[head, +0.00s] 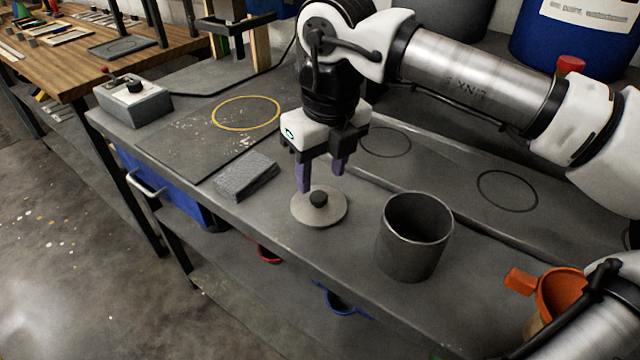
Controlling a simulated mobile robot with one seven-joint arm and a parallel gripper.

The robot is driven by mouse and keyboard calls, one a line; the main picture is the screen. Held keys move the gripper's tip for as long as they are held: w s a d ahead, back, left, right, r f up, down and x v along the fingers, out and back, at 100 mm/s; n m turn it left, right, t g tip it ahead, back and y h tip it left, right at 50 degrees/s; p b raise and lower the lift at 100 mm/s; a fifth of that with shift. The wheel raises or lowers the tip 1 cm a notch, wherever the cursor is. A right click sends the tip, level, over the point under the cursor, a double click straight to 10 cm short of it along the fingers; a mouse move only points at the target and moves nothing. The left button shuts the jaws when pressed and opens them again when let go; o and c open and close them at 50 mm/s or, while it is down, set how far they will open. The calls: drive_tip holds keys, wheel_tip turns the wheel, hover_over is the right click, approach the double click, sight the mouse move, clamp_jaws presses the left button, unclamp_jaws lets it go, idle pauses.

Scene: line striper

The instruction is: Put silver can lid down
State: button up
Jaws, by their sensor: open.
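The silver can lid (332,214) is a flat grey disc with a black knob (318,199) on top. It lies on the grey bench near its front edge, knob up. My gripper (321,178) is open just above the lid. Its purple left finger reaches down beside the knob, and the right finger is higher in the picture, behind it. I cannot tell whether a finger touches the lid. An open, empty-looking dark grey can (408,262) stands upright on the bench, right of the lid.
A grey block (246,177) lies left of the lid. A yellow ring (246,112) marks the dark mat (190,135) farther left. A grey box (135,102) sits at the left corner. Two dark circles mark the rear strip (440,165). An orange cup (556,292) stands right.

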wheel_tip(320, 180, up, 8)
drive_tip(key=shift+s+d+f, duration=0.25)
drive_tip(key=shift+s, duration=0.15)
